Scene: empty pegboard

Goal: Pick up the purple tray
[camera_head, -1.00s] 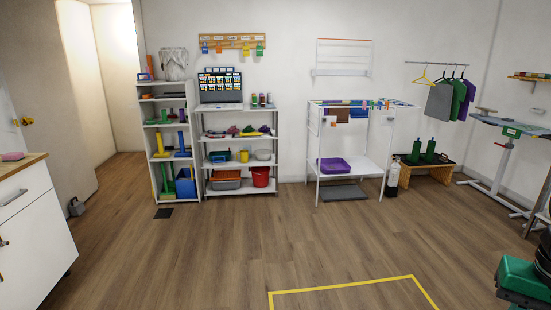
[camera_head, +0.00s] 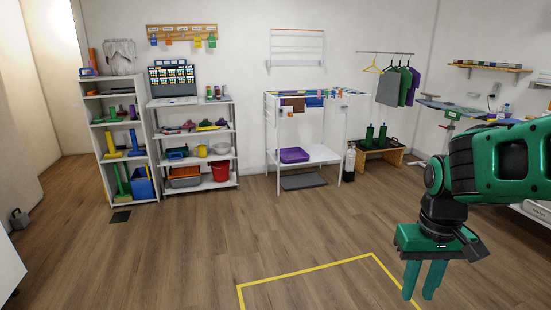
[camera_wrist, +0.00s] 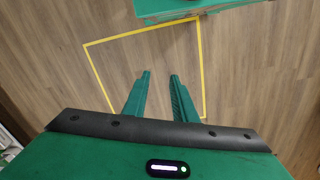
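The purple tray (camera_head: 294,155) sits on the lower white shelf of a white frame stand (camera_head: 318,154) against the back wall. It is at mid-distance, left of my arm in the head view, and is not visible in the wrist view. My gripper (camera_head: 421,292) is at the right of the head view, pointing down over the floor, well apart from the tray. Its two green fingers also show in the wrist view (camera_wrist: 160,76), parted with nothing between them, above bare wooden floor.
A yellow rectangle (camera_head: 305,269) is marked on the floor. The floor before the stand is clear. A dark grey mat (camera_head: 303,181) lies under the stand. A white bottle (camera_head: 349,162) and wooden bench (camera_head: 378,150) are right of it; a shelf with a red bucket (camera_head: 221,171) is left.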

